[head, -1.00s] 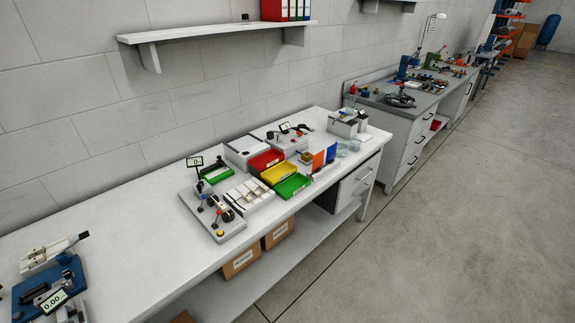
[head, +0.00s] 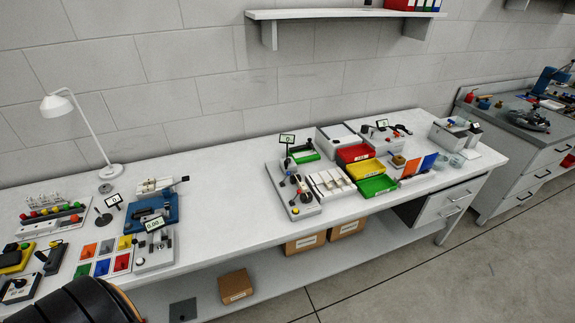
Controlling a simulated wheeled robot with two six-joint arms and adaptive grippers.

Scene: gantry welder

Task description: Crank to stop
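A light base plate (head: 305,210) with several small parts and coloured knobs stands on the long white bench; one of these parts may be a crank, but it is too small to tell. A small display (head: 287,139) on a thin post stands at its back. A blue fixture (head: 152,211) lies further left on the bench, with a display reading 0.00 (head: 154,224) in front of it. No crank handle or stop can be made out clearly. Neither gripper is in view; a dark rounded part at the lower left is probably my own arm.
The white bench top (head: 225,200) is clear between the blue fixture and the base plate. Red, yellow and green trays (head: 378,186) sit right of the plate. A white lamp (head: 90,135) stands at the back left. A shelf (head: 340,14) hangs above. Cardboard boxes (head: 235,287) stand below.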

